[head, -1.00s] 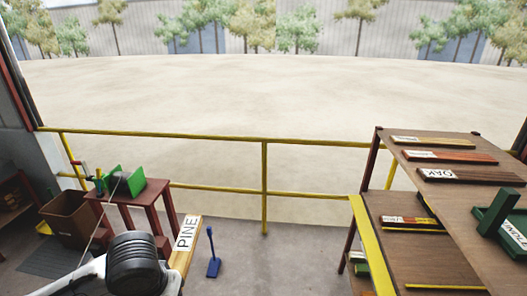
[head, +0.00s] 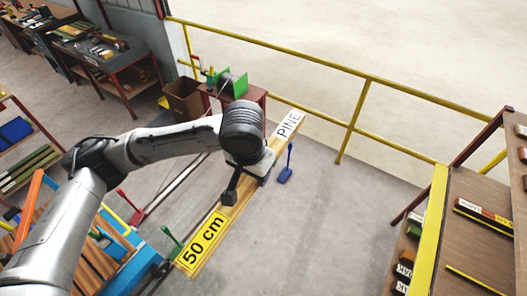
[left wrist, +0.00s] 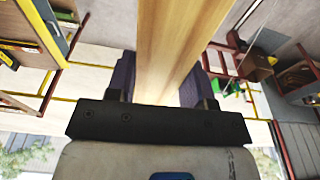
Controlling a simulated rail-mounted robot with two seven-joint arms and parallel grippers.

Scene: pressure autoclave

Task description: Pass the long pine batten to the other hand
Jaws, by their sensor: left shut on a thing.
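The long pine batten (head: 205,240) is a pale wooden bar. It has a white "PINE" label at its far end and a yellow "50 cm" label at its near end. It slants from lower left to upper right in the head view, held above the floor. My left gripper (head: 262,172) is shut on it near the middle, partly hidden by my wrist. In the left wrist view the batten (left wrist: 168,50) runs between the two purple fingers of the gripper (left wrist: 160,85). My right gripper is not in view.
A dark red stand (head: 243,95) with a green device is behind the far end. A yellow railing (head: 350,128) runs behind. A brown shelf rack (head: 470,240) stands at right and a blue rack (head: 140,265) at lower left. Open floor (head: 310,225) lies between.

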